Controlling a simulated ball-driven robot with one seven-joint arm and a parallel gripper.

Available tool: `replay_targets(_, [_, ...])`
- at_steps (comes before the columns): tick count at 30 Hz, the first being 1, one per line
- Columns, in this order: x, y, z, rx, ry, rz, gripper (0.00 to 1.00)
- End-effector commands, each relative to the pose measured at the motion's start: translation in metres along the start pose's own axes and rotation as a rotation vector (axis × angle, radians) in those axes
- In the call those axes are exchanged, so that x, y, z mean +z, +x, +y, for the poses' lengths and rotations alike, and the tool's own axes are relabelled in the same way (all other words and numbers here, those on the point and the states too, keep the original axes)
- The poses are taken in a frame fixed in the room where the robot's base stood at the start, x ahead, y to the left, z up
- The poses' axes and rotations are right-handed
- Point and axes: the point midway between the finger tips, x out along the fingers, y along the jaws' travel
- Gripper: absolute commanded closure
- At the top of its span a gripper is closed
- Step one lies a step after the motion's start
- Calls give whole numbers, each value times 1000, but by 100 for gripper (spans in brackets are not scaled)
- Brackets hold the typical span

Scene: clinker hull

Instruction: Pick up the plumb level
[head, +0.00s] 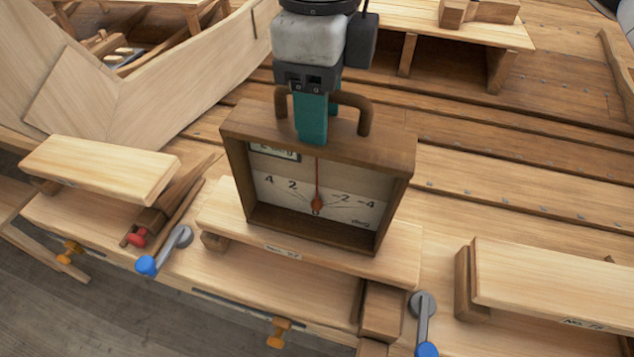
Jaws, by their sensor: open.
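The plumb level (385,243) is a wooden box frame with a pale scale, a red needle and a brown arched handle on top. It stands upright on a light wooden plank (400,268) in the middle of the head view. The fingers hide the middle of the handle and part of the top board. Whether they touch the handle cannot be seen.
Wooden blocks lie to the left (100,165) and right (550,285) of the level. Blue-tipped clamp levers stick up at left (165,250) and right (423,320). Hull planking (500,150) rises behind, with a small wooden bench (440,25) at the back.

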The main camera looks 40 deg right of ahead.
Motion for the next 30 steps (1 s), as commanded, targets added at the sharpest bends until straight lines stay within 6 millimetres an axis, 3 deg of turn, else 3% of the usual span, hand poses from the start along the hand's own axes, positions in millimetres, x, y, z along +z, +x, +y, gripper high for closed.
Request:
replay_targets(2, [0, 0, 0, 0, 0, 0, 61])
replay_targets(14, [0, 0, 0, 0, 0, 0, 99])
replay_targets(30, [0, -1, 0, 0, 0, 0, 100])
